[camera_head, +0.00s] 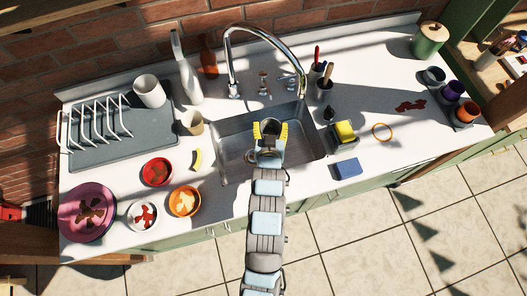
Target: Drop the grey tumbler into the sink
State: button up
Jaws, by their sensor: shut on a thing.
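The sink (231,158) is a rectangular metal basin set in the white counter, below a tall curved chrome tap (229,62). My gripper (270,131) is over the sink, its yellow fingers to either side of a dark grey cup-like thing, which looks like the grey tumbler (270,126). It is shut on the tumbler. The tumbler's mouth faces up toward the camera; its lower part is hidden by my gripper. Its height above the basin floor is hard to tell.
Left of the sink stand a beige cup (192,123), a red bowl (157,172), an orange bowl (185,201) and a drying rack (100,120) with a white cup (149,91). Right are a yellow sponge (345,131) and a blue sponge (348,169).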

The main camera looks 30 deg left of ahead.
aim_at(270, 133)
jog(key=shift+f+b, duration=0.9)
jog(key=shift+f, duration=1.95)
jog(key=o, duration=1.2)
jog(key=shift+o, duration=0.2)
jog(key=v, duration=1.2)
jog(key=shift+d, duration=0.1)
